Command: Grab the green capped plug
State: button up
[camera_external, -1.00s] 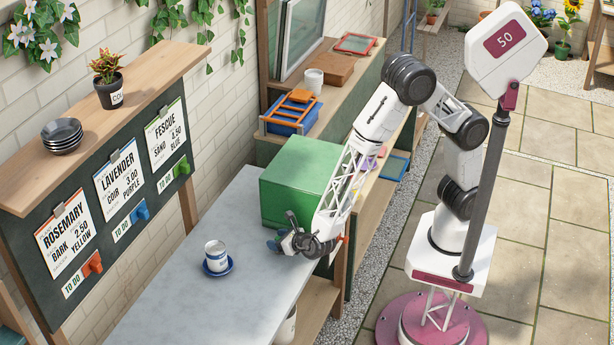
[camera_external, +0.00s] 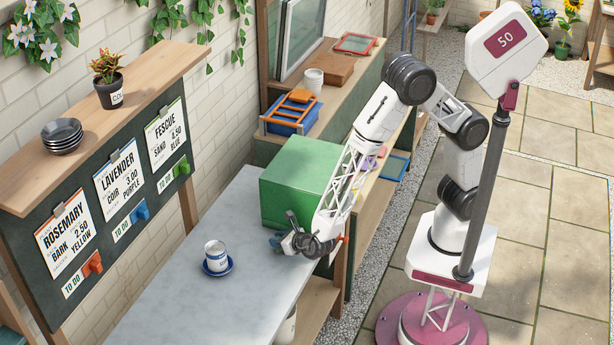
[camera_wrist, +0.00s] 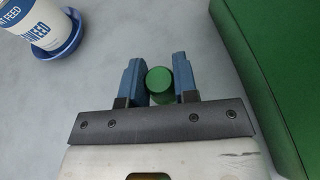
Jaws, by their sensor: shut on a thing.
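In the wrist view the green capped plug (camera_wrist: 159,84) shows as a round green cap between the two blue fingers of my gripper (camera_wrist: 159,80). My gripper is shut on it, one finger on each side. In the external view my gripper (camera_external: 280,240) is low over the grey table, beside the front of the green box. The plug cannot be clearly made out there.
A white and blue can (camera_external: 215,252) stands on a blue saucer (camera_external: 231,267) to the left of my gripper. The large green box (camera_external: 285,205) is close on the other side. The grey table (camera_external: 180,300) is clear toward the front.

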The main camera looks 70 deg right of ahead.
jog(key=shift+r, duration=0.15)
jog(key=shift+r, duration=4.85)
jog(key=shift+a, duration=0.1)
